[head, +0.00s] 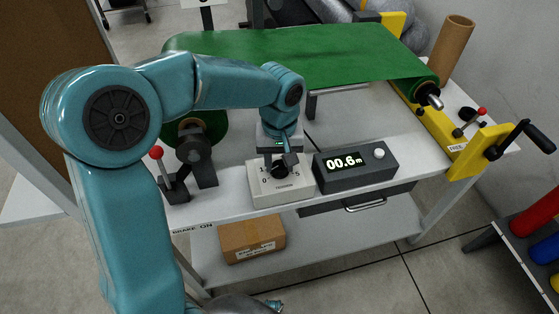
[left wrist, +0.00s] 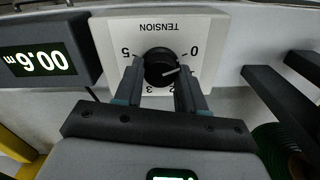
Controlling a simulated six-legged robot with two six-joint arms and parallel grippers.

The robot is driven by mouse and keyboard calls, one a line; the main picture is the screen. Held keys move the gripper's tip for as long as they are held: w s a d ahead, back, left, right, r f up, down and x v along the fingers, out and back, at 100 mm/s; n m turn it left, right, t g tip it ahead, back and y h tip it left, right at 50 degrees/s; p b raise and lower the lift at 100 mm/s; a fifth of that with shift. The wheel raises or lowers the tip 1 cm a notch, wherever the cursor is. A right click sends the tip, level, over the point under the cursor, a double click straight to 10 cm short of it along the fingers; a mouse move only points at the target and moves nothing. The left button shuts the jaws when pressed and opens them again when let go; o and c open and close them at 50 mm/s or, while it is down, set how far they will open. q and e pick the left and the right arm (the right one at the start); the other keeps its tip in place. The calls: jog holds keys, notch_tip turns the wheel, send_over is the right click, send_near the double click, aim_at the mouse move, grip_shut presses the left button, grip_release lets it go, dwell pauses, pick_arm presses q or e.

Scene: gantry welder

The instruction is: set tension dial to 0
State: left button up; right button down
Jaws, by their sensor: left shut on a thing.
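The tension dial is a black knob (left wrist: 160,67) on a pale box (head: 283,192) marked TENSION, at the front edge of the white bench. My left gripper (head: 279,163) reaches down over the box from above. In the left wrist view, its two fingers stand on either side of the knob and are shut on it. That view is upside down. A pale pointer line on the knob points toward the 0 side, a little short of the 0 mark (left wrist: 194,52). A finger hides part of the scale. My right gripper is not recognisable in view.
A black display box (head: 356,167) reading 00.6m stands right beside the dial box. A red-knobbed brake lever (head: 160,168) is to its left. Green sheet (head: 330,58) runs across behind. A yellow crank bracket (head: 483,149) is at right, a cardboard box (head: 252,238) below.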

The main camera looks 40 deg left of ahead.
aim_at(279, 165)
pick_arm(q)
jog(key=shift+s+f, duration=0.1)
dwell(0.4)
jog(key=o, duration=1.1)
jog(key=shift+c, duration=0.2)
notch_tip(279, 165, up, 16)
jog(key=p, duration=0.2)
jog(key=shift+r+p, duration=0.2)
jog(key=shift+p, duration=0.1)
